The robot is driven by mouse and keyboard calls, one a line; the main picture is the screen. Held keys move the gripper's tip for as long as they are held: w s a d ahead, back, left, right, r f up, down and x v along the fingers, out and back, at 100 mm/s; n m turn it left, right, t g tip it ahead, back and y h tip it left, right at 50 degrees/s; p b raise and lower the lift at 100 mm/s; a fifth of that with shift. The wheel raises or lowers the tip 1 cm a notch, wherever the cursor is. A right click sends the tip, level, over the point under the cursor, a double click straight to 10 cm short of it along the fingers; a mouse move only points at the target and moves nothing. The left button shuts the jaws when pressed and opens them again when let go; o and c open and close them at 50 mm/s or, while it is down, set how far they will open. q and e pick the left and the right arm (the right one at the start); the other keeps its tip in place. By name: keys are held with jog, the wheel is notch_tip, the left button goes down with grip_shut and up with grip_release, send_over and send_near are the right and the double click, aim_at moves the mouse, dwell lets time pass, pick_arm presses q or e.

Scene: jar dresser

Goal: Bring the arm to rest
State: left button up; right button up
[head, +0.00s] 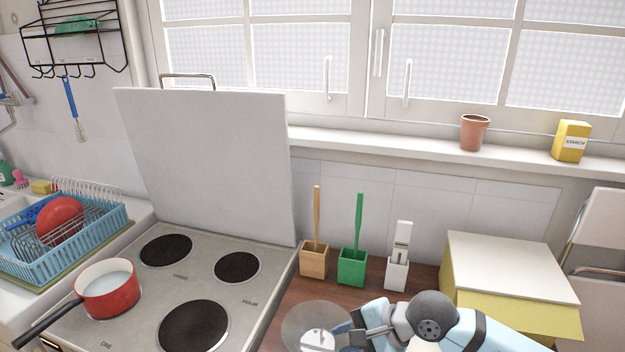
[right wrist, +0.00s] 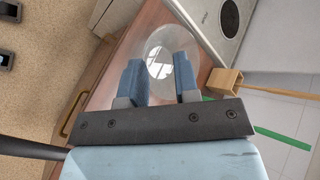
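My right gripper (head: 345,338) reaches in at the bottom of the head view, over the wooden counter. In the right wrist view its two blue fingers (right wrist: 160,75) are spread apart with nothing seen held between them. A round clear glass jar (head: 296,320) is right beside the fingertips, partly covered by them. In the right wrist view the jar (right wrist: 165,38) lies just beyond the fingers, with a pale shape inside; I cannot tell if the fingers touch it. My left gripper is not in view.
The stove (head: 130,320) with a red pot (head: 108,290) is left of the jar. Wooden (head: 314,262), green (head: 352,268) and white (head: 397,273) holders stand behind it. A yellow box with a white top (head: 510,262) stands at the right. A dish rack (head: 60,270) is far left.

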jog(key=s+a+r+m+t+y, duration=0.2)
jog(key=r+m+t+y, duration=0.1)
jog(key=r+m+y, duration=0.25)
jog(key=s+a+r+m+t+y, duration=0.2)
jog(key=s+r+m+y, duration=0.15)
jog(key=r+m, duration=0.3)
jog(key=w+d+f+m+t+h, duration=0.15)
jog(key=d+m+t+h, duration=0.55)
jog(key=m, duration=0.9)
jog(key=w+d+f+m+t+h, duration=0.15)
jog(key=d+m+t+h, duration=0.25)
jog(key=d+m+h, duration=0.85)
jog(key=s+d+f+m+g+h, duration=0.1)
jog(key=s+f+m+g, duration=0.4)
jog(key=f+m, duration=0.55)
jog(key=s+d+f+m+g+y, duration=0.1)
jog(key=s+f+m+g, duration=0.35)
jog(key=s, duration=0.45)
jog(key=s+d+f+m+g+y, duration=0.1)
jog(key=s+f+m+g, duration=0.3)
jog(key=s+g, duration=0.3)
jog(key=w+a+f+t+y+p, duration=0.2)
jog(key=w+a+f+t+p, duration=0.3)
jog(key=a+f+t+p, duration=0.1)
jog(key=shift+a+f+n+t+y+p, duration=0.35)
jog(key=shift+f+t, duration=0.3)
jog(key=shift+t, duration=0.4)
